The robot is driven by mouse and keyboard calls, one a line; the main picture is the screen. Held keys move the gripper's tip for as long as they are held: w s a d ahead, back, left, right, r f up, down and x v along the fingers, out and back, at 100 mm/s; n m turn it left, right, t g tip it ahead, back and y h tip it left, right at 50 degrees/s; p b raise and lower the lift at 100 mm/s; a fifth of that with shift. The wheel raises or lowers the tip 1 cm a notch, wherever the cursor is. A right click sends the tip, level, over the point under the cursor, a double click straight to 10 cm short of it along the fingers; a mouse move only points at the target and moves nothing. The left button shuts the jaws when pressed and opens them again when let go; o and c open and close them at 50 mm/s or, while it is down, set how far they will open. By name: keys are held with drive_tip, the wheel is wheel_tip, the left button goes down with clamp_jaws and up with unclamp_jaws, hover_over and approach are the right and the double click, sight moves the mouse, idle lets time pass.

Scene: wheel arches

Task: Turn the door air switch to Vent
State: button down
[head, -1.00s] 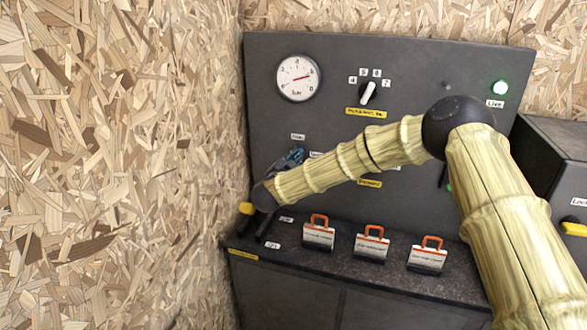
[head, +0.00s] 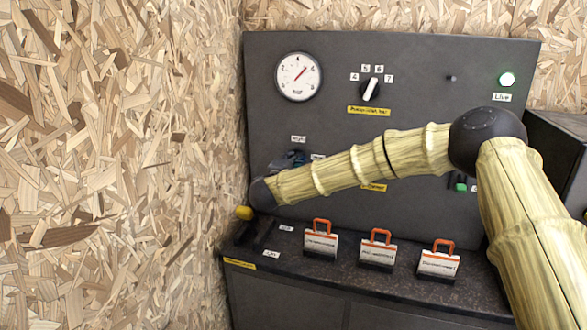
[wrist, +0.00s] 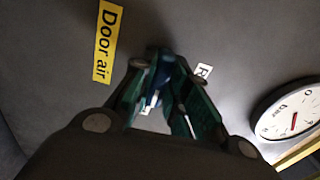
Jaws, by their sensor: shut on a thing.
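The yellow "Door air" label (wrist: 106,40) is on the grey panel at the upper left of the wrist view. My gripper (wrist: 163,75) is beside it, its dark green fingers shut on the door air switch. The switch is mostly hidden between the fingers; a small pale part shows there, and I cannot tell which position it points to. A small white label (wrist: 203,72), partly covered, is just right of the fingers. In the head view my gripper (head: 292,160) is at the panel's lower left, mostly hidden behind my wrist, near a small white label (head: 298,139).
A round gauge (head: 298,77) and a selector knob (head: 370,89) are higher on the panel. Three orange-handled tags (head: 377,251) stand on the ledge below my arm. A yellow knob (head: 244,212) and the chipboard wall (head: 120,160) are close on the left.

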drive_tip(key=shift+f+m, duration=0.1)
drive_tip(key=shift+m, duration=0.3)
drive_tip(key=c, duration=1.4)
unclamp_jaws()
drive_tip(key=shift+d, duration=0.1)
drive_tip(key=shift+s, duration=0.1)
drive_tip(key=v, duration=1.2)
